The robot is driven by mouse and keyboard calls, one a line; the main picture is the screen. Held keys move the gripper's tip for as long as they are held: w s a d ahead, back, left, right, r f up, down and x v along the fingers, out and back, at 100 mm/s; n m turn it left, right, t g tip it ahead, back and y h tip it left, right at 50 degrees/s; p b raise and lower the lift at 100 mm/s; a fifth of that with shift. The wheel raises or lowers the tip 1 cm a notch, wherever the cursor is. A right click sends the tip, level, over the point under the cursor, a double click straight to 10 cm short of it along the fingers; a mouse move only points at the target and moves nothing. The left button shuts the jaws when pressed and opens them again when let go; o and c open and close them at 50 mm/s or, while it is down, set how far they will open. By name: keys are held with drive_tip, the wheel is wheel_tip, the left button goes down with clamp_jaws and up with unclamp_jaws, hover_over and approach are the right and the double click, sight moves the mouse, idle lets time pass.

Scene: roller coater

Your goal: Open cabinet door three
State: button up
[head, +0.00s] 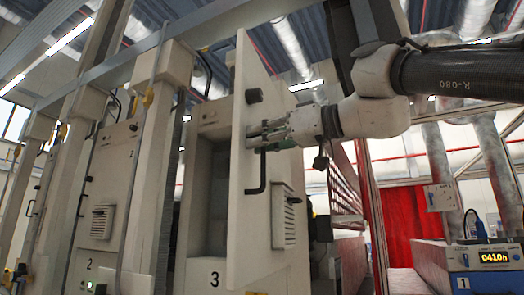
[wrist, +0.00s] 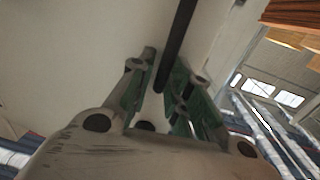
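Cabinet three (head: 214,262) stands in the middle of the head view, with a black "3" on its lower front. Its pale door (head: 238,215) is swung outward, and a dark opening (head: 207,195) shows to its left. The door's black bar handle (head: 258,178) is on the door face. My gripper (head: 260,136) is at the handle's upper part, close to the door. In the wrist view, the handle bar (wrist: 176,40) runs down between the green-padded fingers (wrist: 165,88). The fingers look spread, with gaps beside the bar. Contact with the bar cannot be made out.
Cabinet two (head: 100,215), with its door closed, stands to the left behind a pale post (head: 147,170). A vent (head: 289,222) is on the open door's face. At right are a red curtain (head: 438,215) and a blue unit (head: 486,274) with a lit display.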

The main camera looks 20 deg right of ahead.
sight(248, 112)
wheel_tip(248, 112, up, 7)
drive_tip(key=shift+f, duration=0.1)
idle(0.6)
drive_tip(key=shift+s+d, duration=0.1)
drive_tip(key=shift+s, duration=0.05)
